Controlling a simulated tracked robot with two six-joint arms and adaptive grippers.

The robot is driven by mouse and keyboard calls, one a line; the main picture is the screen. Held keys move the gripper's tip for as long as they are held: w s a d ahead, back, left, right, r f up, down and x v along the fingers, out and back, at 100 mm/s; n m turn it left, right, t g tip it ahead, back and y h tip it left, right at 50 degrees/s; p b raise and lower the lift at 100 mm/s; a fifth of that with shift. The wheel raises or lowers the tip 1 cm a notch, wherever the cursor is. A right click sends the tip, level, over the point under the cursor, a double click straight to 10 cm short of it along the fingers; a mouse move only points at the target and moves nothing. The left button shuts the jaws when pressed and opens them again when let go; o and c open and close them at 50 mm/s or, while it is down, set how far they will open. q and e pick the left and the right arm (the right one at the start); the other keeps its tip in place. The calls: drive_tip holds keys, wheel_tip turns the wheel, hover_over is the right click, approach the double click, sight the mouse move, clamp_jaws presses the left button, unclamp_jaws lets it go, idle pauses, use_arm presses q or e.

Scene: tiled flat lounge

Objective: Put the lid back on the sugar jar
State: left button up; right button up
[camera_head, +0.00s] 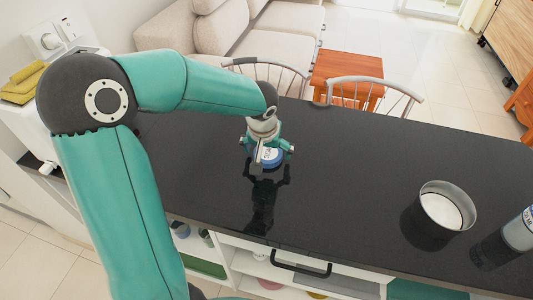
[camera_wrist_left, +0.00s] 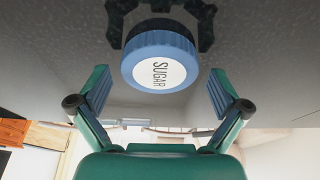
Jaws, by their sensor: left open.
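The blue, ridged lid (camera_head: 270,160) with a white "SUGAR" label lies on the black counter. In the left wrist view the lid (camera_wrist_left: 160,58) sits label towards the camera, between and a little beyond the fingertips. My left gripper (camera_head: 267,152) is over the lid, fingers spread; in the left wrist view its fingers (camera_wrist_left: 160,85) are apart on either side, with no visible contact. An open metal container (camera_head: 432,188) with white contents stands to the right on the counter, apparently the sugar jar; no label on it is legible. My right gripper is not in view.
A labelled jar (camera_head: 522,232) is cut off by the right edge. The counter (camera_head: 345,165) is clear between lid and open container. Two chairs (camera_head: 375,90) and an orange-brown table (camera_head: 345,68) stand beyond the counter. Open shelves lie below its near edge.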

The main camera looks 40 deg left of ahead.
sight(267, 153)
use_arm(q)
drive_tip(key=shift+f, duration=0.1)
drive_tip(key=c, duration=1)
drive_tip(key=shift+o, duration=0.2)
wheel_tip(267, 153, up, 20)
drive_tip(key=p, duration=0.1)
drive_tip(key=shift+p, duration=0.4)
